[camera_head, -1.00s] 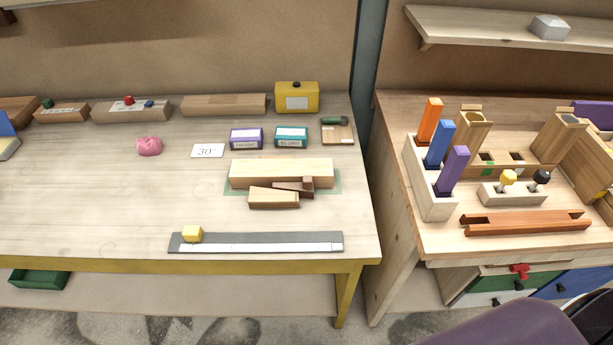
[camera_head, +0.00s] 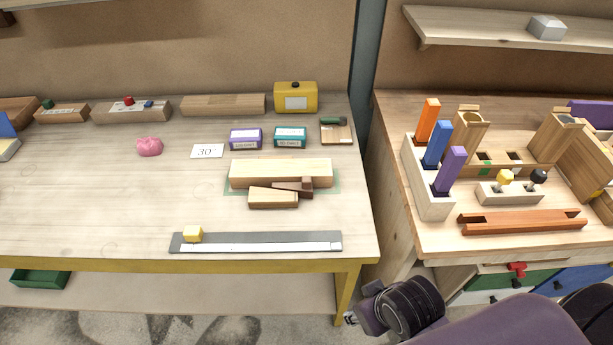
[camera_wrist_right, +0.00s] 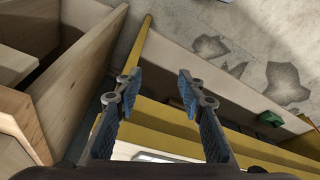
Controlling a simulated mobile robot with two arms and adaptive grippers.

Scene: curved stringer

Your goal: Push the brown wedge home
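The brown wedge (camera_head: 289,187) lies on the left bench, its dark thin body showing between a long pale wood block (camera_head: 270,172) behind and a shorter pale block (camera_head: 272,198) in front. Its thicker dark end (camera_head: 307,182) sticks up at the right. Part of the wedge is hidden by the front block. My right arm shows at the bottom of the head view, below the bench's front edge, well away from the wedge. In the right wrist view my right gripper (camera_wrist_right: 158,85) is open and empty, its fingers wide apart. My left gripper is not in view.
A grey ruler strip (camera_head: 255,242) with a yellow cube (camera_head: 193,234) lies along the bench front. Purple (camera_head: 246,139) and teal (camera_head: 291,137) boxes stand behind the blocks. The right bench (camera_head: 440,240) holds upright coloured bars. Bare bench top lies left of the blocks.

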